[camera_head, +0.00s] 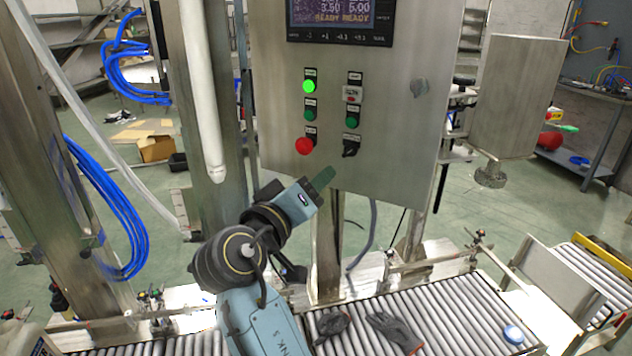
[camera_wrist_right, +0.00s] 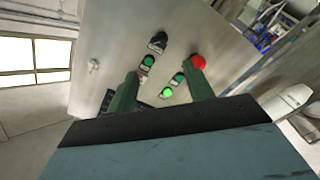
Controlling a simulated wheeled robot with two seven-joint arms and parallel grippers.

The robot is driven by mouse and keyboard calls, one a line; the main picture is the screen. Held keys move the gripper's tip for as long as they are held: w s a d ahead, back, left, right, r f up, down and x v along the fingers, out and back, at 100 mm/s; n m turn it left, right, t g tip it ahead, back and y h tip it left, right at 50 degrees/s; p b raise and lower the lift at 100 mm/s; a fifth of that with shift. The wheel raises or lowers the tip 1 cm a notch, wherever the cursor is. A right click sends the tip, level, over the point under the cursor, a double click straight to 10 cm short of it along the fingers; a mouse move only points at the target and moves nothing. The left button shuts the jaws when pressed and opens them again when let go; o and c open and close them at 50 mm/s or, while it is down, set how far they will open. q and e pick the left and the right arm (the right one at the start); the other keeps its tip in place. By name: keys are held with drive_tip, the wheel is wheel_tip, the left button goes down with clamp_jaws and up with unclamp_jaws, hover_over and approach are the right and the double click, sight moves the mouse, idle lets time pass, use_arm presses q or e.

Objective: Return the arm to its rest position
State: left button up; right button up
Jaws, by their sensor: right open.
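My right arm comes up from the bottom middle of the head view. Its gripper (camera_head: 323,178) points at the lower part of the steel control panel (camera_head: 410,120), below the red button (camera_head: 304,146). In the right wrist view the two green fingers of this gripper (camera_wrist_right: 162,76) stand apart with nothing between them held. The panel (camera_wrist_right: 125,45) lies beyond them, and the red button (camera_wrist_right: 199,62) shows near the right fingertip. I cannot tell the exact gap to the panel. My left gripper is in neither view.
A lit green button (camera_head: 309,86) and a display (camera_head: 340,14) are on the panel. Steel posts (camera_head: 215,120) and blue hoses (camera_head: 110,210) stand at left.

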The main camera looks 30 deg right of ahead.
drive_tip(key=shift+w, duration=0.1)
idle(0.3)
